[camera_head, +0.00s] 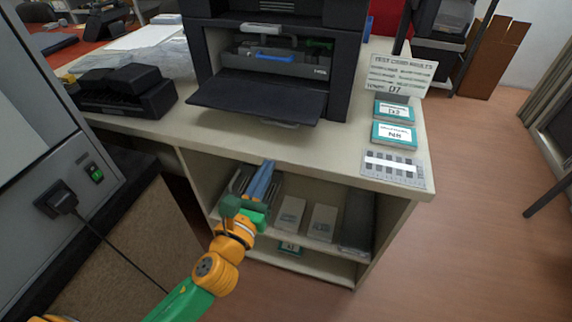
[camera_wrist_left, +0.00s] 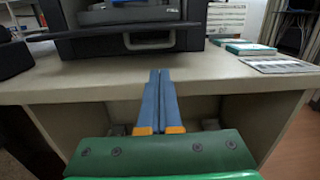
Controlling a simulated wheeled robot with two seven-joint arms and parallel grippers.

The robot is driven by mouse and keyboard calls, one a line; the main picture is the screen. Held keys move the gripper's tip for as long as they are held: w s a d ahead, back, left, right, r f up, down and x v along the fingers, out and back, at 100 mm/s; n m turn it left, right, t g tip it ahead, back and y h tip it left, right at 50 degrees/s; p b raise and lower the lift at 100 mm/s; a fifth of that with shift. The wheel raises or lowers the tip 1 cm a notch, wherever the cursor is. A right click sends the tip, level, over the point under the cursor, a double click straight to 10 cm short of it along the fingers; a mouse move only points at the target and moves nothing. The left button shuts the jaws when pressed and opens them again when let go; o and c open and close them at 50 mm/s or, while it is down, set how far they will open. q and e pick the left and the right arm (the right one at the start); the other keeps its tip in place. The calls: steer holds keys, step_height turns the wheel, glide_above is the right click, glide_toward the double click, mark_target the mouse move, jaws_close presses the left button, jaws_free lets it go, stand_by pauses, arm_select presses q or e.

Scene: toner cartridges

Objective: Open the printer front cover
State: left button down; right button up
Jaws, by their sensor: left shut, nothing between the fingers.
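The black printer (camera_head: 345,55) stands on the cream counter. Its front cover (camera_head: 262,98) is folded down and sticks out like a shelf, baring the inside with a blue handle (camera_head: 265,55). In the left wrist view the printer (camera_wrist_left: 195,12) is at the top, with a grey handle (camera_wrist_left: 148,40) on its front. My left gripper (camera_head: 267,165) is in front of the counter's edge, below the cover and apart from it. Its blue fingers (camera_wrist_left: 160,72) are together with nothing between them. My right gripper is not in view.
The cream counter (camera_head: 330,150) has open shelves below with boxes (camera_head: 290,214). A black device (camera_head: 125,92) sits left of the printer. A grey machine (camera_head: 60,130) fills the left.

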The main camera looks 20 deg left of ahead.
mark_target(279, 147)
arm_select(q)
steer(key=w, duration=1.1)
steer(key=shift+a+f, duration=0.15)
steer(key=shift+a, duration=0.1)
steer(key=shift+s, duration=0.1)
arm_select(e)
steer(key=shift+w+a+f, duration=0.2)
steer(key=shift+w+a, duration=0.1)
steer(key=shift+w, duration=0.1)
arm_select(q)
steer(key=r+p, duration=0.1)
steer(key=p, duration=0.2)
steer(key=r+g+p, duration=0.1)
steer(key=p, duration=0.2)
steer(key=r+g+p, duration=0.1)
steer(key=p, duration=0.3)
steer(key=shift+s+r, duration=0.15)
steer(key=shift+s, duration=0.15)
steer(key=shift+f, duration=0.35)
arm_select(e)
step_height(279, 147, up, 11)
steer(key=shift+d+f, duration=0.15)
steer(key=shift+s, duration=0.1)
